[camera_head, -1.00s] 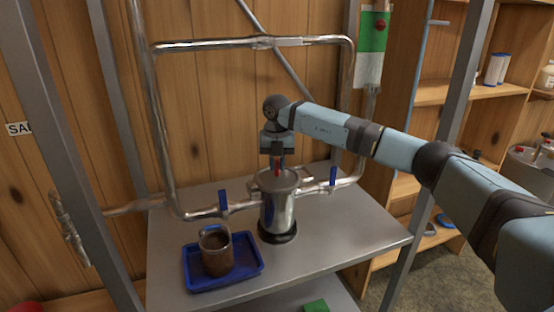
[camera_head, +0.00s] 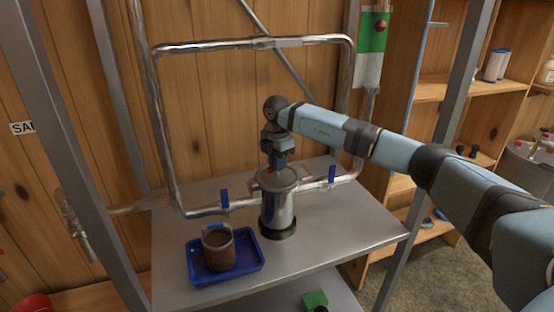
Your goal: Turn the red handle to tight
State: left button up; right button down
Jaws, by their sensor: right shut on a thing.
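The red handle (camera_head: 271,169) is a small red piece at the top of the steel filter canister (camera_head: 279,206). Most of it is hidden by my right gripper (camera_head: 275,167). My right gripper points down over the canister lid and is shut on the red handle. The canister stands upright on a dark base on the grey metal table, joined to the steel pipes at both sides. My left gripper is not in view.
Blue valve levers stand on the pipe at left (camera_head: 225,198) and right (camera_head: 331,174). The steel pipe loop (camera_head: 245,45) rises behind. The table's front right (camera_head: 350,245) is clear.

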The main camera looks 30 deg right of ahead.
jog(key=shift+r+m, duration=0.1)
jog(key=shift+m, duration=0.8)
jog(key=c, duration=1.1)
grip_release()
notch_tip(320, 180, up, 14)
jog(key=shift+f+b, duration=0.15)
jog(key=shift+b, duration=0.5)
